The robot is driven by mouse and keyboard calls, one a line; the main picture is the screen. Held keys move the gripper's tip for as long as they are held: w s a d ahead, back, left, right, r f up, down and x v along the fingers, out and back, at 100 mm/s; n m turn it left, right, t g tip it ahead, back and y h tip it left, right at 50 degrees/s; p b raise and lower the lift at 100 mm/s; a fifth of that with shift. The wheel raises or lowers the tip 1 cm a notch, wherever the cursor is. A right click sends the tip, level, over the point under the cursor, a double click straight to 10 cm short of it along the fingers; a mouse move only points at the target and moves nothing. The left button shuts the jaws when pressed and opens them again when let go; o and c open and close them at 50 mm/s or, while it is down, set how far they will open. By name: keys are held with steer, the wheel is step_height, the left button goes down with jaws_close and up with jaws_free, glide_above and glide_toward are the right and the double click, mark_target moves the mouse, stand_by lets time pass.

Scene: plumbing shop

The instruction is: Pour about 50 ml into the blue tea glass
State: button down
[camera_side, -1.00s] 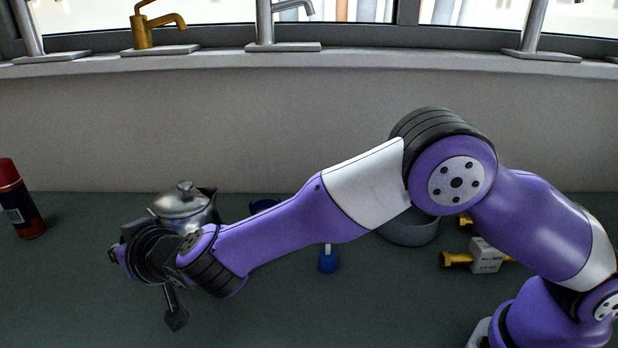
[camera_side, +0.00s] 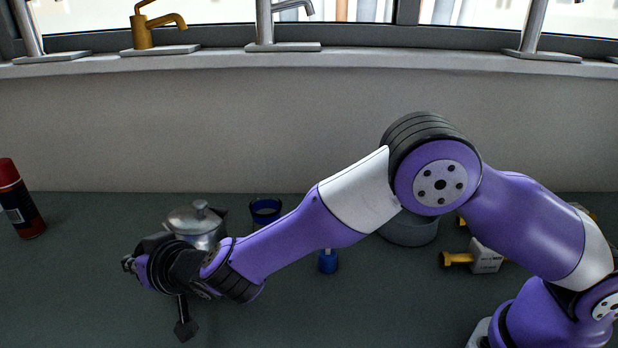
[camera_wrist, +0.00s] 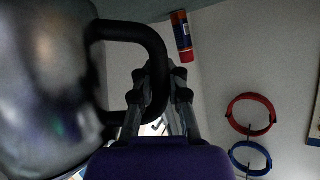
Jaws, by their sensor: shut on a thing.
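A silver metal pot with a lid and knob (camera_side: 197,224) is at the left in the side view, its spout toward the right. In the wrist view the pot (camera_wrist: 45,90) fills the left side, with its black handle (camera_wrist: 152,40). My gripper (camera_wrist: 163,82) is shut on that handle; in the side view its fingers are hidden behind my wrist. The blue tea glass (camera_side: 265,210) stands on the bench just right of the pot, behind my forearm, which hides its lower part. No liquid can be seen, and the glass's contents cannot be told.
A red-capped spray can (camera_side: 20,200) stands at the far left. A small blue-ended item (camera_side: 328,262), a grey bowl (camera_side: 410,230) and a brass-ended white fitting (camera_side: 485,258) are on the bench to the right. Taps (camera_side: 150,35) line the ledge.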

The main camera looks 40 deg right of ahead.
steer(key=d+r+m+y, duration=0.1)
steer(key=d+r+m, duration=0.1)
steer(key=d+r, duration=0.1)
steer(key=d+r+m+t+y, duration=0.1)
steer(key=d+r+m+y, duration=0.1)
steer(key=r, duration=0.3)
steer(key=d+r+m+t+y, duration=0.1)
steer(key=d+r+m, duration=0.1)
steer(key=d+r, duration=0.2)
steer(key=shift+w+d+r+m, duration=0.1)
steer(key=shift+d+r+m, duration=0.1)
steer(key=shift+d+m, duration=0.2)
steer(key=shift+d+r+m+t+y, duration=0.3)
steer(key=shift+d+r+m+t, duration=0.1)
steer(key=shift+d+r+m, duration=0.8)
steer(key=shift+d+r, duration=0.05)
steer(key=shift+d, duration=0.1)
steer(key=shift+d+r+m+t, duration=0.25)
steer(key=shift+d+m+t, duration=0.05)
steer(key=shift+d, duration=0.1)
steer(key=d+m, duration=0.1)
steer(key=d+r, duration=0.1)
steer(key=d, duration=0.1)
steer(key=shift+d+r+m+t+y, duration=0.15)
steer(key=shift+d+m+t+y, duration=0.15)
steer(key=shift+m+t+y, duration=0.1)
steer(key=shift+a, duration=0.2)
